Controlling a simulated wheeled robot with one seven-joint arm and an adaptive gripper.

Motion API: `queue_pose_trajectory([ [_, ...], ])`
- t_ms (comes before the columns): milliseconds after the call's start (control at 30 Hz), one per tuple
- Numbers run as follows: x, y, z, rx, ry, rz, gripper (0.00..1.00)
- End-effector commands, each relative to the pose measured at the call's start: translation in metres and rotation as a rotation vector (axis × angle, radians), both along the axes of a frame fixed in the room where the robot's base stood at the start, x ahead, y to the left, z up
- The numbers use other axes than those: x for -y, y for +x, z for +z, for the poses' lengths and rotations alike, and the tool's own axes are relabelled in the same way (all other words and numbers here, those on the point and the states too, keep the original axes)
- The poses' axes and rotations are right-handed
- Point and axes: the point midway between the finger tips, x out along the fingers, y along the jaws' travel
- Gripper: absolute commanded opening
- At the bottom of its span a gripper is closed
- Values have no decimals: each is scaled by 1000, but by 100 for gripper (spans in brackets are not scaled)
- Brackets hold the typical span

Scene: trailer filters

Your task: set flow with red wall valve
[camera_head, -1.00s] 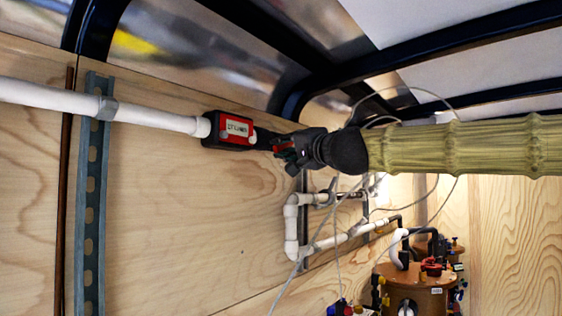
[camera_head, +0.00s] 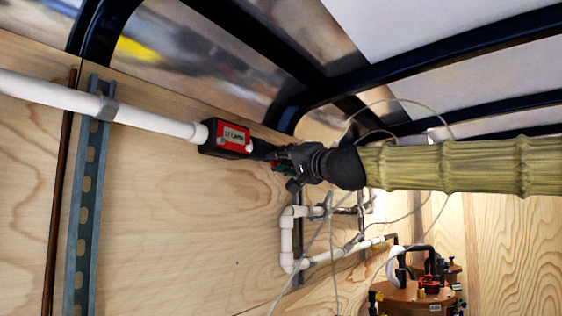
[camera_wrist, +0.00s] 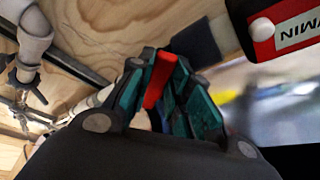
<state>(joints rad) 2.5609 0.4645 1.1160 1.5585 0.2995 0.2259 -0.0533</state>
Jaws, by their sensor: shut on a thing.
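The red valve handle (camera_wrist: 158,82) shows in the wrist view as a red bar between the teal-padded fingers of my gripper (camera_wrist: 165,66). My gripper is shut on it. In the head view my gripper (camera_head: 283,160) is at the wall pipe, just right of a red and black box with a white label (camera_head: 227,138). That box also shows at the top right of the wrist view (camera_wrist: 285,25). In the head view my fingers and wrist hide the handle and the valve body.
A white pipe (camera_head: 60,97) runs along the plywood wall to the labelled box, crossing a grey slotted rail (camera_head: 87,200). Lower white piping (camera_head: 287,240) and a brown-topped vessel (camera_head: 405,296) are at the back right. Dark roof ribs (camera_head: 420,85) pass overhead. Thin cables hang near my arm.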

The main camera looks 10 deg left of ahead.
Motion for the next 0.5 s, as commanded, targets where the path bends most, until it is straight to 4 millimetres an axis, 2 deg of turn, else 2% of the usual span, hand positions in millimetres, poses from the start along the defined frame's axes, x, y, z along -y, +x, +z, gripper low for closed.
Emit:
queue_pose_trajectory([
  [67,0,1,-2,-3,-1,1,0],
  [100,0,0,-2,-3,-1,1,25],
  [200,-1,0,-2,-2,-1,1,41],
  [500,-1,0,-1,-1,0,1,41],
])
